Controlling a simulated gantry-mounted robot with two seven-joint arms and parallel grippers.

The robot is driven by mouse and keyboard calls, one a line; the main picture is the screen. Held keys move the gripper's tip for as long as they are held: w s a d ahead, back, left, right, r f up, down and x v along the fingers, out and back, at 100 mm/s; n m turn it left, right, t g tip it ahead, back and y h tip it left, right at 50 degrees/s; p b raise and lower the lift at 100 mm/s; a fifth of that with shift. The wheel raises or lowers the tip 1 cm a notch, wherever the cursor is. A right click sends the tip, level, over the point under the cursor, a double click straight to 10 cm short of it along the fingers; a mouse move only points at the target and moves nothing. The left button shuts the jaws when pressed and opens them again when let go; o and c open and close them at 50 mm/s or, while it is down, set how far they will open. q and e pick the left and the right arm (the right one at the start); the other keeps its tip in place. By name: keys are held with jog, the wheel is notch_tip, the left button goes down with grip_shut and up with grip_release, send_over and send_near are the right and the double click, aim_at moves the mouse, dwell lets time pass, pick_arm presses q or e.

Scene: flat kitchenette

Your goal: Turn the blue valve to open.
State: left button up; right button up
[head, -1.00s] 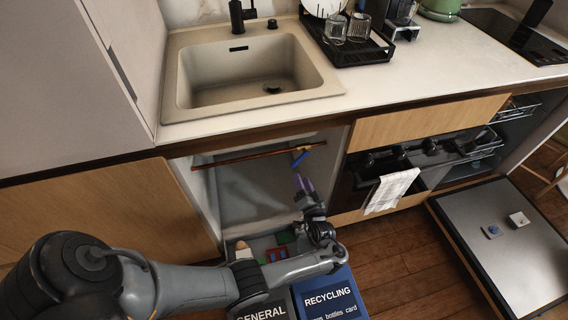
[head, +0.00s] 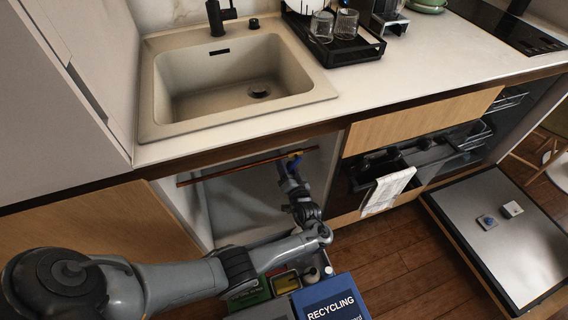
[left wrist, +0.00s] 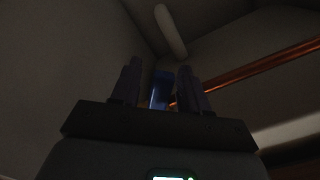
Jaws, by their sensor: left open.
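The blue valve handle (head: 295,163) sits on a copper pipe (head: 238,169) under the sink, inside the open cabinet. In the left wrist view the blue handle (left wrist: 161,90) shows between the two fingers, with the copper pipe (left wrist: 265,68) running off to the right. My left gripper (head: 287,172) is open, its fingers on either side of the handle; whether they touch it I cannot tell. The gripper hides part of the handle in the head view. My right gripper is not in view.
The sink (head: 238,85) and counter lie above the cabinet. A recycling bin (head: 332,300) and a crate of small items (head: 262,290) stand below my left forearm. An oven with a towel (head: 387,190) is to the right, beside an opened dishwasher-like door (head: 500,240).

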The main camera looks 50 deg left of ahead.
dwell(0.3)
pick_arm(q)
jog(key=shift+c, duration=1.2)
grip_shut()
